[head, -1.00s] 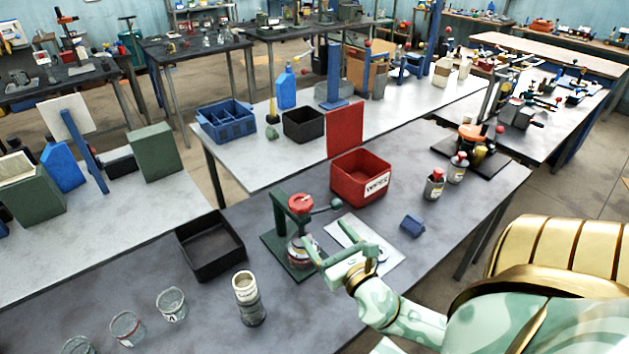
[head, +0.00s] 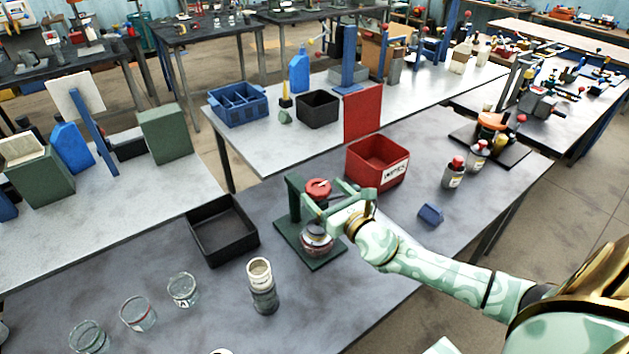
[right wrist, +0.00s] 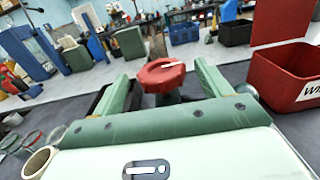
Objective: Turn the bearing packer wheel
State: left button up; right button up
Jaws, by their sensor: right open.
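The bearing packer (head: 323,241) stands on the grey table. It has a green base and post, a red wheel (head: 318,187) on top and a jar-like body below. My right gripper (head: 322,193) is at the wheel's height, reaching in from the right. In the right wrist view its two green fingers are apart, and the red wheel (right wrist: 160,75) shows between their tips with gaps on both sides. No contact with the wheel is visible. The gripper hides part of the packer's post and handle in the head view. My left gripper is out of view.
A black tray (head: 222,258) lies left of the packer, a red bin (head: 374,177) behind it. A tall can (head: 262,290) and glass jars (head: 138,311) stand at the front left. Bottles (head: 454,175) stand farther right.

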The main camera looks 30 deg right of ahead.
aim_at(311, 180)
jog(key=w, duration=0.5)
jog(key=shift+a, duration=0.15)
jog(key=c, duration=1)
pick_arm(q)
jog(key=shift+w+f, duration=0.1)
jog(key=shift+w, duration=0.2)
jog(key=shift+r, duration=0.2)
pick_arm(e)
jog(key=shift+h, duration=0.3)
